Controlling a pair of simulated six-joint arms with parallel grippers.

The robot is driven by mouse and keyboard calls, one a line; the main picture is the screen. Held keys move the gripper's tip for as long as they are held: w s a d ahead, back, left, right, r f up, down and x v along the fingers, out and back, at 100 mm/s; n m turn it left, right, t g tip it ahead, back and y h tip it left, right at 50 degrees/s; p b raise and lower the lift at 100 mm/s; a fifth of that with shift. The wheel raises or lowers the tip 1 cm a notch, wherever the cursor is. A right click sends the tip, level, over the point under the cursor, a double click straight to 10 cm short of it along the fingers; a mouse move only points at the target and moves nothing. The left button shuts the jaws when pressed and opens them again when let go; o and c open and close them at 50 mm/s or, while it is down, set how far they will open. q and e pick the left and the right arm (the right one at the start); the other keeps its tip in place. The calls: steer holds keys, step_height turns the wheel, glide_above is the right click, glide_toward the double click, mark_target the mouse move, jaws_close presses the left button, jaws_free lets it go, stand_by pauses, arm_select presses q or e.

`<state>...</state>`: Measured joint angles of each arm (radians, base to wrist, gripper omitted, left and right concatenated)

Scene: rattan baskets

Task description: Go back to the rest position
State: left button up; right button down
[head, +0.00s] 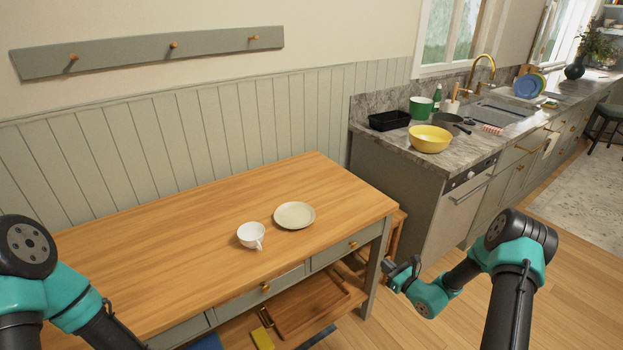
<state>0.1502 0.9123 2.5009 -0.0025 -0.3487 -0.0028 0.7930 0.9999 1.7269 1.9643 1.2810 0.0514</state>
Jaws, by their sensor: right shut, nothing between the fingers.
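My right gripper (403,275) is shut and empty, held off the right front corner of the wooden table and beyond its edge. My left arm comes in at the lower left, and its gripper is out of the frame. A white cup (251,235) stands on the table with its handle toward the front. A cream plate (294,215) lies flat beside it, to the right, with nothing on it.
The wooden table (150,255) is mostly bare. Its lower shelf holds a wooden tray (310,305). At the right, a stone counter carries a yellow bowl (430,139), a black container (389,120) and a green pot (420,107). Open floor lies at the lower right.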

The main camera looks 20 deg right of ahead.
steer(key=s+a+f+n+g+y, duration=0.3)
steer(key=s+a+n+g, duration=0.15)
steer(key=a, duration=0.35)
steer(key=s+a+f+n+g+y, duration=0.2)
steer(key=s+a+n+g, duration=0.3)
steer(key=a, duration=0.4)
steer(key=s+a+f+n+g+h, duration=0.2)
steer(key=s+n+g+h, duration=0.1)
steer(key=s+n+g, duration=0.4)
steer(key=s+a+f+n+g+h, duration=0.1)
steer(key=s+f+n+g+h, duration=0.1)
steer(key=s+n, duration=0.55)
steer(key=a+n, duration=0.1)
steer(key=n, duration=0.1)
steer(key=a+r+n+t+h, duration=0.1)
steer(key=n, duration=0.1)
steer(key=a+r+n+t+h, duration=0.1)
steer(key=n, duration=0.1)
steer(key=shift+w+r, duration=0.25)
steer(key=shift+w, duration=0.05)
